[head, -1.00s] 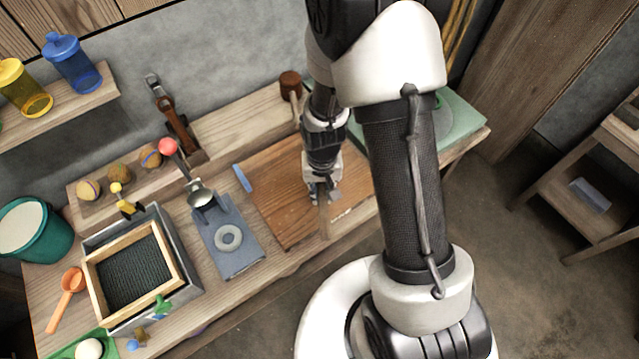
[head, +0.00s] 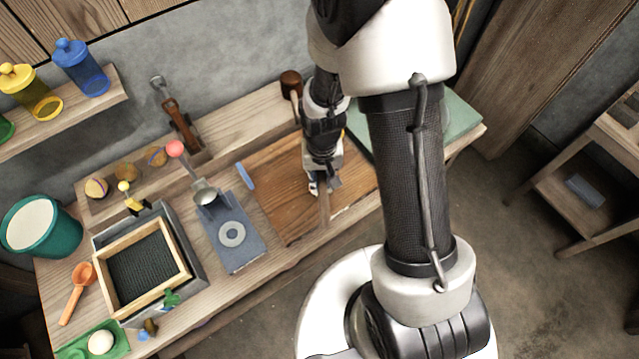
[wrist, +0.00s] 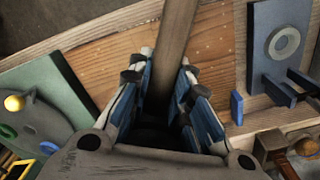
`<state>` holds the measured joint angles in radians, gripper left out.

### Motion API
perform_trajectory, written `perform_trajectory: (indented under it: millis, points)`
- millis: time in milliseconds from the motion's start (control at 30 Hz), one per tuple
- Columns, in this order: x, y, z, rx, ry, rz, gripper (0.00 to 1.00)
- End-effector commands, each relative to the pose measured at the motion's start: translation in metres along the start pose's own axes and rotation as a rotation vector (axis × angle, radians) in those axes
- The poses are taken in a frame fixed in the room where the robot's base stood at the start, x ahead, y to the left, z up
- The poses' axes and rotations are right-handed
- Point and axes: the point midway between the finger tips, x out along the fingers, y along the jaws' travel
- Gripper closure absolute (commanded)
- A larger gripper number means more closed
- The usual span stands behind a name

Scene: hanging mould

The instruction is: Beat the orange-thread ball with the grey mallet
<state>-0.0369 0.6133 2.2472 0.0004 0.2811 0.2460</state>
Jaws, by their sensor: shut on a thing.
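My gripper (head: 319,186) is over the brown wooden board in the middle of the bench. It is shut on a wooden handle (head: 325,208) that sticks out towards the bench's front edge. In the wrist view the handle (wrist: 174,45) runs up from between the blue-padded fingers (wrist: 163,78). The handle's other end is hidden by the gripper, so I see no grey mallet head. Three thread-banded balls stand in a row at the back left: a left one (head: 97,188), a middle one (head: 126,171) and a right one (head: 156,156). Their thread colours are too small to tell surely.
A blue-grey plate (head: 245,252) with a ring lies left of the wooden board (head: 275,190). A wood-framed box (head: 185,262) stands farther left. A ladle-like tool with a red knob (head: 175,148) stands near the balls. A brown-headed mallet (head: 291,82) stands at the back. A green board (wrist: 62,105) is on the other side.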

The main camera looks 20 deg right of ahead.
Motion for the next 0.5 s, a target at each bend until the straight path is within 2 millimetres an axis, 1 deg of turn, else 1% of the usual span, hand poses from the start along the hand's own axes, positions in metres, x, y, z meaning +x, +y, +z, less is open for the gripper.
perform_trajectory:
  millis: [167, 233, 333, 500]
  points:
    - [0.000, 0.000, -0.001, 0.000, 0.001, 0.000, 1.00]
    - [0.005, 0.000, -0.001, 0.000, 0.001, 0.000, 1.00]
    - [0.019, 0.000, 0.000, 0.000, 0.000, 0.000, 1.00]
    - [0.049, 0.000, 0.000, 0.000, 0.000, 0.000, 1.00]
